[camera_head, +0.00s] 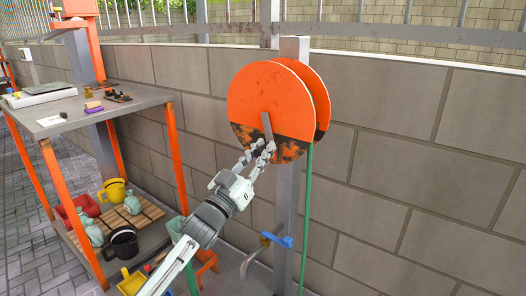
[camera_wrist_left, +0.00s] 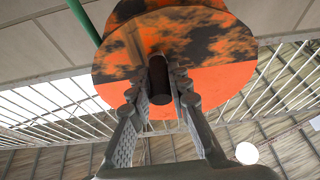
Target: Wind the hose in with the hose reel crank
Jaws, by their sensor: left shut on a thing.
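The hose reel (camera_head: 275,95) is two orange discs with dark worn patches, mounted on a grey post (camera_head: 289,200). Its grey crank arm (camera_head: 266,126) points down from the disc's middle. My left gripper (camera_head: 259,153) reaches up to the crank's lower end. In the left wrist view, its fingers are shut on the dark crank handle (camera_wrist_left: 158,77), which stands between them. The green hose (camera_head: 306,210) hangs from the reel's right side down past the picture's bottom edge. It also shows in the left wrist view (camera_wrist_left: 84,20). My right gripper is in neither view.
A blue-handled tap (camera_head: 277,240) sits low beside the post. A workbench (camera_head: 60,117) with orange legs stands at the left, with pots and watering cans on its lower shelf. A block wall (camera_head: 420,150) closes the back. The space right of the hose is clear.

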